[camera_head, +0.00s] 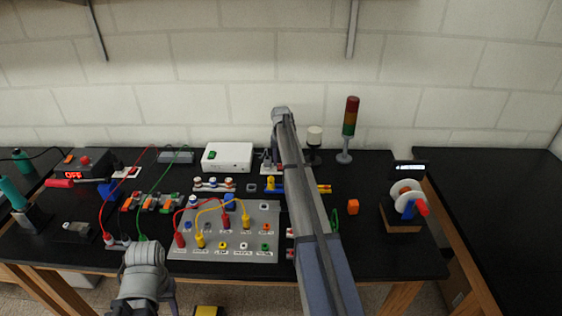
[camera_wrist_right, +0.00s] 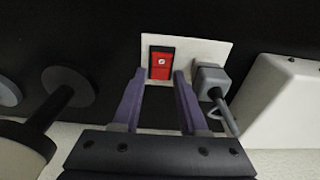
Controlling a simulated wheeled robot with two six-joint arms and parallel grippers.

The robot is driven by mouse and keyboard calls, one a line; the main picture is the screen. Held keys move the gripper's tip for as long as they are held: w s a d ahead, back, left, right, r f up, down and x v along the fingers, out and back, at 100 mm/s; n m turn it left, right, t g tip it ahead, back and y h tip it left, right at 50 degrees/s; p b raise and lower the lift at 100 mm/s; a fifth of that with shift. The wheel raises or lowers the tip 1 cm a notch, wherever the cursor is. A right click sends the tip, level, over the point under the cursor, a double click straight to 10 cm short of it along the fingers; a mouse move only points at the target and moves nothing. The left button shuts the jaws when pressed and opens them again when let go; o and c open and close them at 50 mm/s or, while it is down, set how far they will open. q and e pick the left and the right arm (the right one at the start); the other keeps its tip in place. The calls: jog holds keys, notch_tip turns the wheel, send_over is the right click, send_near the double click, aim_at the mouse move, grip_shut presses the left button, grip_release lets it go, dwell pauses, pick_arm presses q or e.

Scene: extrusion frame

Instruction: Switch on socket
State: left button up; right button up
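The socket is a white plate (camera_wrist_right: 190,50) on the black bench top in the right wrist view. It bears a red rocker switch (camera_wrist_right: 161,63) in a dark frame, with a pale round mark on it. A grey plug (camera_wrist_right: 209,80) with a cable sits at the plate's right part. My right gripper (camera_wrist_right: 158,80) is open and empty, its purple fingertips on either side of the switch's near end; contact cannot be told. In the head view the plate (camera_head: 265,168) is partly hidden by my right arm.
A white box (camera_head: 228,156) stands left of the socket; a beaker-like stand (camera_head: 314,140) and a signal tower (camera_head: 349,130) stand to its right. A grey panel (camera_head: 240,245) with red and yellow leads lies in front. A power supply (camera_head: 82,163) shows OFF.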

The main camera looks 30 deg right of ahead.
aim_at(281, 166)
jog(key=shift+r, duration=0.15)
notch_tip(281, 166, up, 8)
jog(key=p, duration=0.7)
jog(key=shift+s+a+f+p, duration=0.2)
jog(key=shift+s+f+p, duration=0.1)
jog(key=shift+p, duration=0.1)
